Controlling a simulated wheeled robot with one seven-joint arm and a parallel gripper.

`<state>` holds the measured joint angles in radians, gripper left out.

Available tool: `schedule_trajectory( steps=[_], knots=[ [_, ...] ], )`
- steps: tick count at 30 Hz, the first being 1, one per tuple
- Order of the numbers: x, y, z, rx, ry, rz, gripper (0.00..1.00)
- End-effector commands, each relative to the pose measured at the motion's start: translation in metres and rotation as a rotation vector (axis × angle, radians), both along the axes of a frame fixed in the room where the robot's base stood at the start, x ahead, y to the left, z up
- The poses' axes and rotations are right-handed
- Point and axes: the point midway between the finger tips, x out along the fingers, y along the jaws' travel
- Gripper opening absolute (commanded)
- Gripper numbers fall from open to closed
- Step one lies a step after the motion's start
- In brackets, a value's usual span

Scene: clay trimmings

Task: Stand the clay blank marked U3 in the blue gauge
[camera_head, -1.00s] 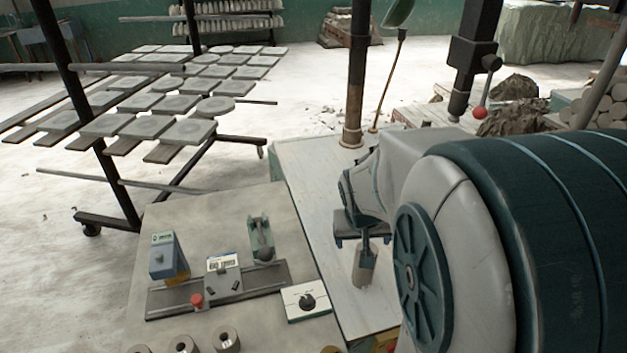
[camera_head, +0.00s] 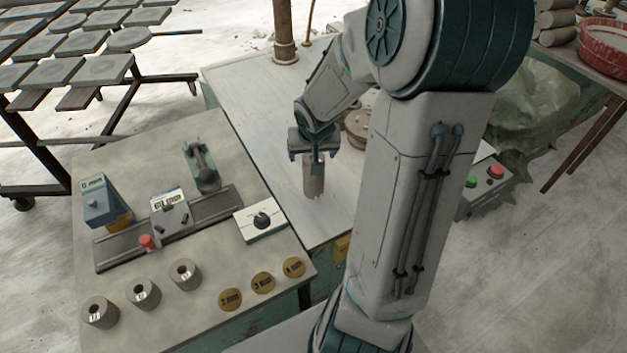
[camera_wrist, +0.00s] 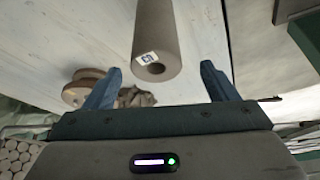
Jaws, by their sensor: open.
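A blue block reading "0 mm" (camera_head: 97,206), which looks like the blue gauge, stands at the left of the grey bench, with a brown round part at its base. Three short clay blanks with holes and small white labels stand at the bench front: left (camera_head: 100,311), middle (camera_head: 143,293) and right (camera_head: 184,274); I cannot read their marks surely. My gripper (camera_head: 313,157) is open above the white table, pointing down at a taller clay cylinder (camera_head: 314,183). In the wrist view this cylinder (camera_wrist: 158,35) shows a white label, unclear, and a holed end between the open fingertips (camera_wrist: 161,72).
The bench also holds a grey slide block with a display (camera_head: 170,208), a red knob (camera_head: 147,241), a green clamp (camera_head: 202,167), a white dial box (camera_head: 260,221) and three brass discs (camera_head: 262,282). Brown round pieces (camera_head: 357,125) lie behind my gripper. A drying rack (camera_head: 85,75) stands far left.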

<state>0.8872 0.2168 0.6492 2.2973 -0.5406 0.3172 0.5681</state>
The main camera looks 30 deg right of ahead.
Motion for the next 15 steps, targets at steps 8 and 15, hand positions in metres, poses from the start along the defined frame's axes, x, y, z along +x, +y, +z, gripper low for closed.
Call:
schedule_trajectory(
  steps=[8,15],
  knots=[
    [0.005,-0.003,-0.019,0.002,0.002,0.0,0.79],
    [0.014,-0.01,-0.049,0.0,0.002,0.001,0.79]
  ],
)
